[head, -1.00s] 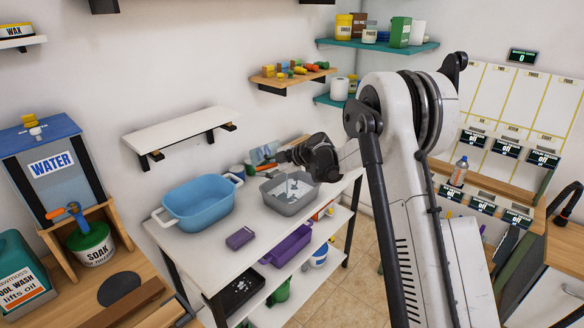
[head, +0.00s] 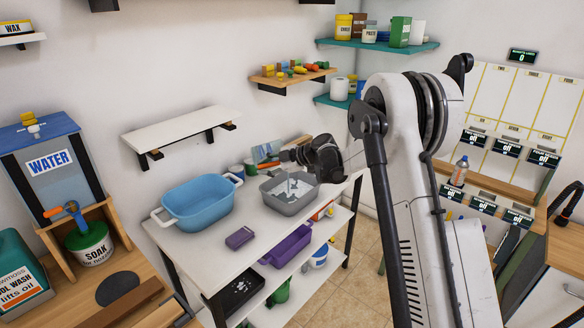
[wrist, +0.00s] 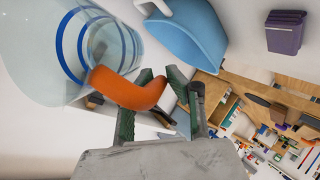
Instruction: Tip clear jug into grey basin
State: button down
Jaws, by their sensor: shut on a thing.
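My gripper (wrist: 160,85) is shut on the orange handle (wrist: 128,88) of the clear jug (wrist: 48,45), which has blue rings. In the wrist view the jug fills the upper left and is cut off by the frame. In the head view the clear jug (head: 266,149) is tilted above the back-left part of the grey basin (head: 288,204), and my gripper (head: 283,156) is to its right. The grey basin stands on the white table with pale shapes inside it. I cannot tell whether liquid is in the jug.
A blue tub (head: 197,205) with white handles stands left of the grey basin. A purple block (head: 240,238) lies in front of them. A white wall shelf (head: 180,132) hangs behind, and small cans (head: 249,167) stand at the table's back.

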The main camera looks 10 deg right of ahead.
jog(key=shift+d+r+t+y+b, duration=0.25)
jog(key=shift+d+t+y+b, duration=0.1)
jog(key=shift+b, duration=0.15)
dwell(0.5)
jog(key=shift+s+d+r+m+t+y+b, duration=0.2)
jog(key=shift+r+y+b, duration=0.25)
jog(key=shift+y+b, duration=0.35)
jog(key=shift+w+d+r+m+t+y+b, duration=0.15)
jog(key=shift+d+r+y+b, duration=0.25)
jog(key=shift+b, duration=0.6)
dwell(1.1)
jog(key=shift+a+r, duration=0.15)
